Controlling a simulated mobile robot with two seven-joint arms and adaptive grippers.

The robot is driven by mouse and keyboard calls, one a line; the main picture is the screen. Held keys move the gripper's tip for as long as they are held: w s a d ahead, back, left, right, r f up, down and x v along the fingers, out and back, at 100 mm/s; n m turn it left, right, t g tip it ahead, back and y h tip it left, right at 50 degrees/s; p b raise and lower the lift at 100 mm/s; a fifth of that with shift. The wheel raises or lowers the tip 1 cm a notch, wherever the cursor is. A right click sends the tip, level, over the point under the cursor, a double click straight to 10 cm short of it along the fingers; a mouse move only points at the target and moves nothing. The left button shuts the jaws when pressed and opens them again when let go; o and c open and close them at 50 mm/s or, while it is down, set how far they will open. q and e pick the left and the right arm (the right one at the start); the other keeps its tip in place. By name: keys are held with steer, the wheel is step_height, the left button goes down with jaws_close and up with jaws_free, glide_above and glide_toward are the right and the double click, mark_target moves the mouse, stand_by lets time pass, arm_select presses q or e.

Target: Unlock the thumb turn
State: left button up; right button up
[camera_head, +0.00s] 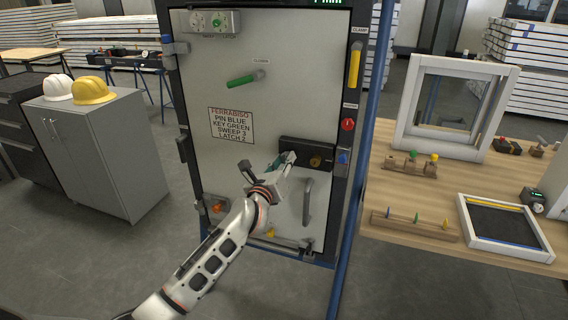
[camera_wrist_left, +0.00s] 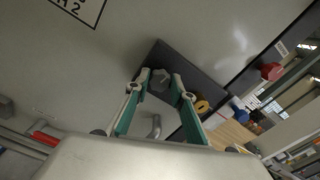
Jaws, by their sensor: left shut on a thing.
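A tall grey door panel (camera_head: 215,150) carries a dark lock plate (camera_head: 325,146) at its lower right. A round brass knob (camera_head: 315,161) sits on the plate and also shows in the left wrist view (camera_wrist_left: 202,106). My left gripper (camera_head: 287,160) reaches the plate's left part. In the left wrist view its fingertips (camera_wrist_left: 161,77) are closed around a small grey piece, the thumb turn (camera_wrist_left: 160,80), left of the brass knob. The fingers partly hide it, and its exact angle is hard to tell. My right gripper is in no view.
A grey pull handle (camera_head: 307,203) stands below the plate. A green lever (camera_head: 245,79) and a printed sign (camera_head: 231,125) are above left. A yellow clamp handle (camera_head: 354,66), red knob (camera_head: 348,125) and blue knob (camera_head: 342,158) line the right frame. A wooden workbench (camera_head: 390,195) stands right.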

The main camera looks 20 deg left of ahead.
arm_select(q)
steer(key=shift+f+n+b, duration=0.1)
steer(key=shift+n+b, duration=0.2)
steer(key=shift+n, duration=0.8)
steer(key=o, duration=1.1)
steer(key=shift+s, duration=0.1)
steer(key=s, duration=1.1)
steer(key=shift+s+a, duration=0.2)
steer(key=shift+s, duration=0.2)
